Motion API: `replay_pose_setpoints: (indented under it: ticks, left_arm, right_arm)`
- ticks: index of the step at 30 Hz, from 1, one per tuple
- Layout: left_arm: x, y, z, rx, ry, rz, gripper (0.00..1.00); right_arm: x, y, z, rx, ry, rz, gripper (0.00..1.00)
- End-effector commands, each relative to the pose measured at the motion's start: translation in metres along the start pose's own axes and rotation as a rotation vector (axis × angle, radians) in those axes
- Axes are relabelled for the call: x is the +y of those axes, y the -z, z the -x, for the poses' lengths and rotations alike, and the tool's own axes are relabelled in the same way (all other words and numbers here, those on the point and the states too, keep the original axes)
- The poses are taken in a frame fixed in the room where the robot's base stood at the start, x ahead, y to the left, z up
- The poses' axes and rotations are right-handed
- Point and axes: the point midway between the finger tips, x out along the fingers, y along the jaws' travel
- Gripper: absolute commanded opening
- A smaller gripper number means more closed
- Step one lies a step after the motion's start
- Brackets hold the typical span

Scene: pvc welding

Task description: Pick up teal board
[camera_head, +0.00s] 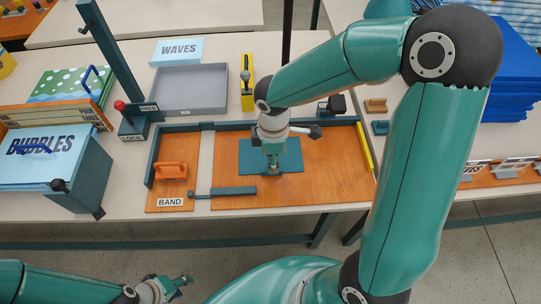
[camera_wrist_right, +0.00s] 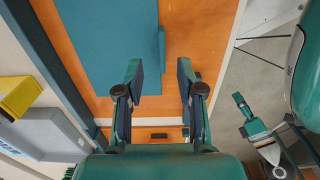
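The teal board (camera_head: 288,160) lies flat on an orange wooden base in the middle of the table. In the right wrist view the teal board (camera_wrist_right: 105,40) is at the upper left, with a narrow raised teal strip (camera_wrist_right: 161,50) along its edge. My right gripper (camera_head: 273,168) is over the board and hides part of it. In the right wrist view my right gripper (camera_wrist_right: 160,80) is open, its fingers apart with nothing between them and the strip just ahead. My left gripper (camera_head: 182,285) is empty and appears open, low in front of the table.
An orange block (camera_head: 172,170) stands by the BAND label (camera_head: 171,202). A teal rail (camera_head: 152,155) and a yellow strip (camera_head: 364,150) edge the base. A grey tray (camera_head: 190,90), a post with a red knob (camera_head: 119,106) and a BUBBLES box (camera_head: 50,160) stand left and behind.

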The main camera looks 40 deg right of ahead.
Motion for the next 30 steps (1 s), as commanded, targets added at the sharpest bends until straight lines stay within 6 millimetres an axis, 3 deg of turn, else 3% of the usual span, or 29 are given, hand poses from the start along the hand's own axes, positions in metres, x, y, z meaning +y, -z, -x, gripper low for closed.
replay_pose_setpoints:
  ticks: [9, 18, 25, 30]
  left_arm:
    - [-0.001, 0.0, -0.003, 0.0, 0.0, 0.0, 0.4]
    - [-0.001, 0.0, -0.003, 0.0, 0.0, 0.0, 0.4]
    - [-0.001, 0.0, -0.003, 0.0, 0.0, 0.0, 0.4]
    - [-0.001, 0.0, -0.003, 0.0, 0.0, 0.0, 0.4]
  right_arm:
    - [-0.003, 0.002, -0.043, -0.002, 0.004, 0.0, 0.38]
    - [-0.002, 0.002, -0.047, 0.0, 0.002, -0.002, 0.38]
    - [-0.002, 0.002, -0.047, 0.0, 0.002, -0.001, 0.01]
    - [-0.002, 0.002, -0.047, 0.0, 0.001, -0.001, 0.0]
